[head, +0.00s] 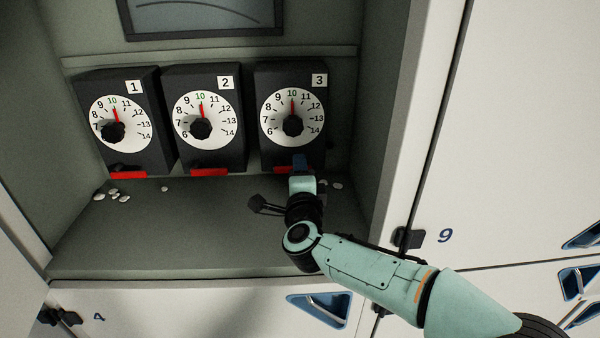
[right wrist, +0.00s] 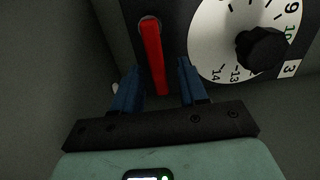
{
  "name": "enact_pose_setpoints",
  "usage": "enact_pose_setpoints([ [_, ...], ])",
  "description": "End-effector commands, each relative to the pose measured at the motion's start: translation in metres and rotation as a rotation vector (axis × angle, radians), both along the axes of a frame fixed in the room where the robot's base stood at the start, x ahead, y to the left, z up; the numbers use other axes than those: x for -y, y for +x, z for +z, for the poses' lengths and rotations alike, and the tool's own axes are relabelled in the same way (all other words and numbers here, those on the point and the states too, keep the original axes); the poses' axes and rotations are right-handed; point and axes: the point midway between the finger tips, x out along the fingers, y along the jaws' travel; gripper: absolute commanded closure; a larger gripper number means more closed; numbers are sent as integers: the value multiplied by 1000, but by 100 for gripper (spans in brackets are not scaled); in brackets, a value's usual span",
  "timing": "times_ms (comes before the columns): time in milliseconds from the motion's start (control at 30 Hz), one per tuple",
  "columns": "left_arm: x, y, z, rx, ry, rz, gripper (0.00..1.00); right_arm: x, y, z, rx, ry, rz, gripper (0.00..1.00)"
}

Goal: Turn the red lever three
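Box 3 (head: 268,150) is the right one of three dark boxes in the cabinet recess. Its dial (head: 275,125) points up to about 10. Red lever three (head: 281,171) sits under the dial, partly hidden behind my right gripper (head: 299,164). In the right wrist view the red lever (right wrist: 154,58) runs between the two blue fingers of my right gripper (right wrist: 157,80). The fingers are open, with a visible gap on each side of the lever's free end. My left gripper is in neither view.
Boxes 1 (head: 120,163) and 2 (head: 208,159) stand to the left, with red levers (head: 128,175) and (head: 209,172) below their dials. Small pale pebbles (head: 113,195) lie on the shelf (head: 180,235). The recess's right wall (head: 375,130) is close beside my right arm.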

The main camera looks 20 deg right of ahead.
Motion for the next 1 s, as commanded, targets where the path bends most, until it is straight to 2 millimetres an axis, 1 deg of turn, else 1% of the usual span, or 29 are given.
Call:
enact_pose_setpoints([
  [167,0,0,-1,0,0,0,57,0,-1,0,1,2,0,57],
  [267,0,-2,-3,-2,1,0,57,-3,-9,0,2,4,1,57],
  [367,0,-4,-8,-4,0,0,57,-7,-24,-1,1,4,2,57],
  [600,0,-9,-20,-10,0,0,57,-22,-77,-1,2,3,3,57],
  [700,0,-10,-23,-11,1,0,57,-28,-96,-1,1,2,3,57],
  [833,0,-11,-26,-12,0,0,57,-33,-115,0,1,2,1,57],
  [1000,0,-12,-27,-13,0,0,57,-37,-127,0,0,1,0,57],
])
